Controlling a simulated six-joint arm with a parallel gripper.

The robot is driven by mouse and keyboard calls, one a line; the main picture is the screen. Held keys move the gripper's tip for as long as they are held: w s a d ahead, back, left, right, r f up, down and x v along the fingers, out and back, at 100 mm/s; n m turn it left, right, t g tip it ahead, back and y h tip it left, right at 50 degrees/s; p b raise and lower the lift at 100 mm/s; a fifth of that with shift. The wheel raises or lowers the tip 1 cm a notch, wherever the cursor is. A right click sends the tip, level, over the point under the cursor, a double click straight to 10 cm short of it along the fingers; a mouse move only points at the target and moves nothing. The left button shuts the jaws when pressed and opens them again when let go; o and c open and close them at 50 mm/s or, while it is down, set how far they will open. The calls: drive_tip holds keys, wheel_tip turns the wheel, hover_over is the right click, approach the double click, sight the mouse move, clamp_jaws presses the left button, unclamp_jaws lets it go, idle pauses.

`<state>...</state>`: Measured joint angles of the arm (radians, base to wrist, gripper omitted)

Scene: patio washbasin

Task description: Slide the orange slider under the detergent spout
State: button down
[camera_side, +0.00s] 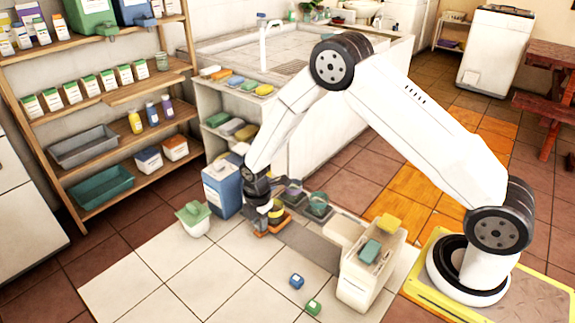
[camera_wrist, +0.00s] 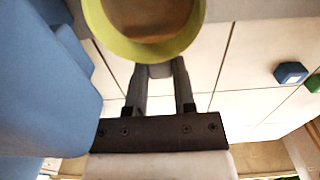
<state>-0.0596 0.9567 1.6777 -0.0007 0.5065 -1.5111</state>
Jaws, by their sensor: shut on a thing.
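The orange slider (camera_side: 273,230) is low on the floor-level grey track, with a yellow-rimmed round cup (camera_side: 276,211) on it. The cup's rim (camera_wrist: 145,48) fills the top of the wrist view. My gripper (camera_side: 260,222) points down at the slider's left side. In the wrist view my gripper (camera_wrist: 158,72) has its fingers closed on a small pale piece beside the cup, apparently part of the slider. The blue detergent container (camera_side: 222,188) stands just left of my gripper, and its blue body (camera_wrist: 40,85) fills the left of the wrist view. Its spout is not clearly distinguishable.
A blue block (camera_side: 297,281) and a green block (camera_side: 313,307) lie on open tiles in front.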

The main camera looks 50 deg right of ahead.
drive_tip(key=shift+c, duration=2.2)
unclamp_jaws()
drive_tip(key=shift+r, duration=0.1)
drive_tip(key=shift+r, duration=3.8)
drive_tip(key=shift+c, duration=0.9)
drive_tip(key=shift+s+d, duration=0.1)
